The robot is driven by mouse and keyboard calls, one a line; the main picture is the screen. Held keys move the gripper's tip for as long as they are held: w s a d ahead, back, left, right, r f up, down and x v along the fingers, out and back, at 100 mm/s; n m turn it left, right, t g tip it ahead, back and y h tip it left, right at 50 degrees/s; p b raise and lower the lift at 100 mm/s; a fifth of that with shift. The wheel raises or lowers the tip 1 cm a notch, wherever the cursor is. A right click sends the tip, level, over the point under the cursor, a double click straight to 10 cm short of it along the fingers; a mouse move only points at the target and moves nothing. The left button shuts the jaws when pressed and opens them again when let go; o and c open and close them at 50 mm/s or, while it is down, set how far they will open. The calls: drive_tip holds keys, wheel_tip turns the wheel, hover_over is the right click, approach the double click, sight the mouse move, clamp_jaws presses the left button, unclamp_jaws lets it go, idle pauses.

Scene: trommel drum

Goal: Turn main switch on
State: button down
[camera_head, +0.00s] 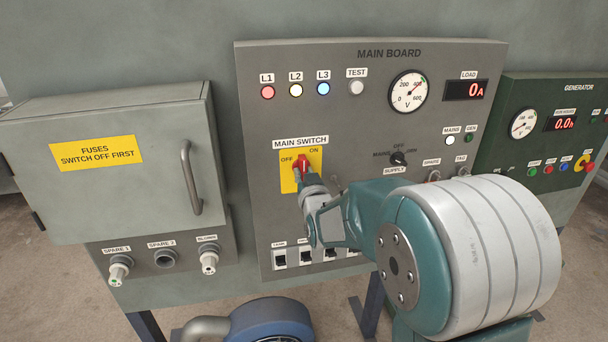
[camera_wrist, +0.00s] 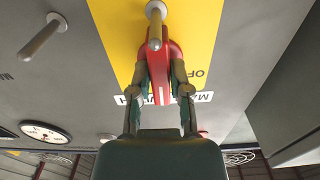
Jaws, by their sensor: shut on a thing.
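The main switch is a red handle (camera_head: 303,163) on a yellow plate (camera_head: 287,181) in the main board, below the "MAIN SWITCH" label. In the head view the handle stands roughly upright between the OFF and ON marks; its exact angle is hard to tell, as my gripper (camera_head: 304,176) covers its lower part. In the wrist view the red handle (camera_wrist: 161,62) sits between the two fingers of my gripper (camera_wrist: 159,72), which are shut on its sides. A metal pin with a round end stands in front of it. OFF shows upside down to its right.
A fuse box (camera_head: 60,195) with a curved handle (camera_head: 190,178) is to the left. The black supply knob (camera_head: 398,159) is to the right. Small switches (camera_head: 306,257) line the board's bottom edge. The load display (camera_head: 465,90) reads 0 A. A green generator panel (camera_head: 508,105) is far right.

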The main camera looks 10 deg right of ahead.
drive_tip(key=c, duration=0.9)
unclamp_jaws()
drive_tip(key=shift+f, duration=0.2)
drive_tip(key=shift+o, duration=0.2)
drive_tip(key=shift+a+r, duration=0.1)
drive_tip(key=s, duration=1.2)
drive_tip(key=s+f+g, duration=0.1)
drive_tip(key=s+g, duration=1.1)
drive_tip(key=s, duration=1.2)
drive_tip(key=shift+d+f, duration=0.2)
drive_tip(key=shift+f, duration=0.1)
